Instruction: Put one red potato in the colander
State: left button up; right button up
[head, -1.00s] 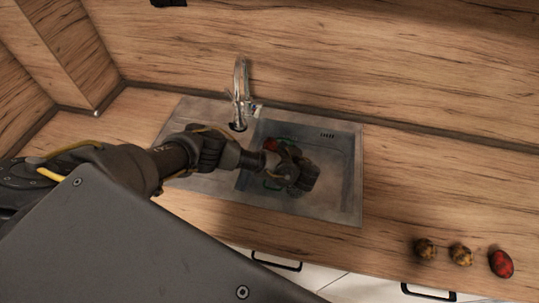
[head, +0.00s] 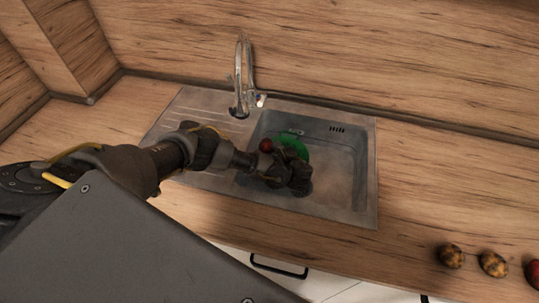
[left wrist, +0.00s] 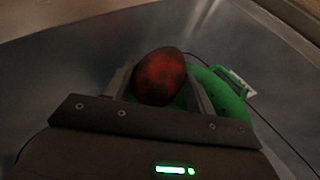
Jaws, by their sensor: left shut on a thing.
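My left gripper (head: 272,160) reaches over the sink basin and is shut on a red potato (head: 266,145). In the left wrist view the potato (left wrist: 160,76) sits between the two fingers (left wrist: 160,92). The green colander (head: 295,147) is in the basin, partly hidden by my gripper. In the left wrist view its green rim and handle (left wrist: 232,88) show behind and to the right of the potato. From these views I cannot tell the height of the potato above the colander. My right gripper is not in view.
The steel sink (head: 362,190) has a tap (head: 241,80) at its back edge. Two brownish potatoes (head: 451,256) and another red potato (head: 533,272) lie on the counter at the right. The counter right of the sink is otherwise clear.

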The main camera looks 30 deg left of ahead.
pick_arm(q)
jog(key=shift+r, duration=0.2)
jog(key=shift+f, duration=0.2)
jog(key=o, duration=1.2)
jog(key=shift+f, duration=0.1)
jog(key=shift+c, duration=0.2)
